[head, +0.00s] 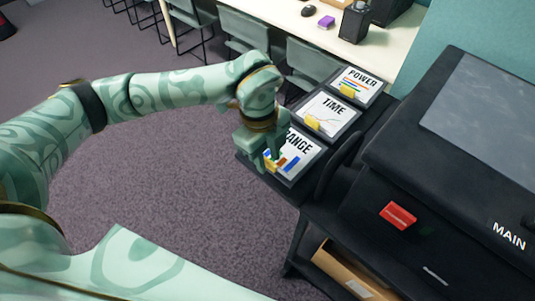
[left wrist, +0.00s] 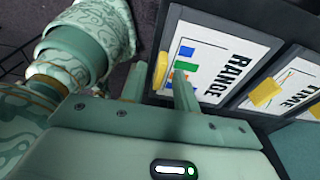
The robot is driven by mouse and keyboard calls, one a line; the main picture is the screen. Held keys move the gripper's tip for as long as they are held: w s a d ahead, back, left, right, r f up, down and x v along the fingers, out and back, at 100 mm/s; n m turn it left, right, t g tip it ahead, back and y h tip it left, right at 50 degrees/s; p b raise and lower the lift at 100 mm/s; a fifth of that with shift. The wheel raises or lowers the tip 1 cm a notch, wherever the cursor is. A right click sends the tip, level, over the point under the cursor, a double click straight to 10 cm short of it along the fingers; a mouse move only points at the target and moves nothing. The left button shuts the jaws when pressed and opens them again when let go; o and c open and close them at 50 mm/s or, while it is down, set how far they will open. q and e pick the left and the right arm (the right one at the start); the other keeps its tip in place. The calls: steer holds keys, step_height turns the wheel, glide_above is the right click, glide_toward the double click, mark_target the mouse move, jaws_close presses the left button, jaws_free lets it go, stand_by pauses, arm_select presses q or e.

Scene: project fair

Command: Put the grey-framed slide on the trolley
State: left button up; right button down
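Three slides with yellow tabs lie in a row on a black ledge: RANGE (head: 299,158), TIME (head: 329,113) and POWER (head: 358,85). RANGE and TIME also show in the left wrist view, RANGE (left wrist: 215,62) nearest. Their borders look greyish; I cannot tell for sure which is the grey-framed one. My left gripper (head: 267,162) is over the near left edge of RANGE. In the left wrist view its two fingers stand apart on either side of the RANGE slide's yellow tab (left wrist: 160,70), with gaps showing. My right gripper is out of view. I cannot make out a trolley.
A large black machine (head: 455,165) marked MAIN, with a red block (head: 398,215), stands right of the slides. A cardboard box (head: 345,272) sits low beneath it. Chairs (head: 243,32) and a pale table (head: 295,18) are behind. The carpet at left is clear.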

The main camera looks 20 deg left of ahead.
arm_select(q)
step_height(320, 180, up, 12)
steer(key=a+p, duration=0.1)
steer(key=p, duration=0.2)
steer(key=shift+w+a, duration=0.3)
steer(key=shift+a, duration=0.05)
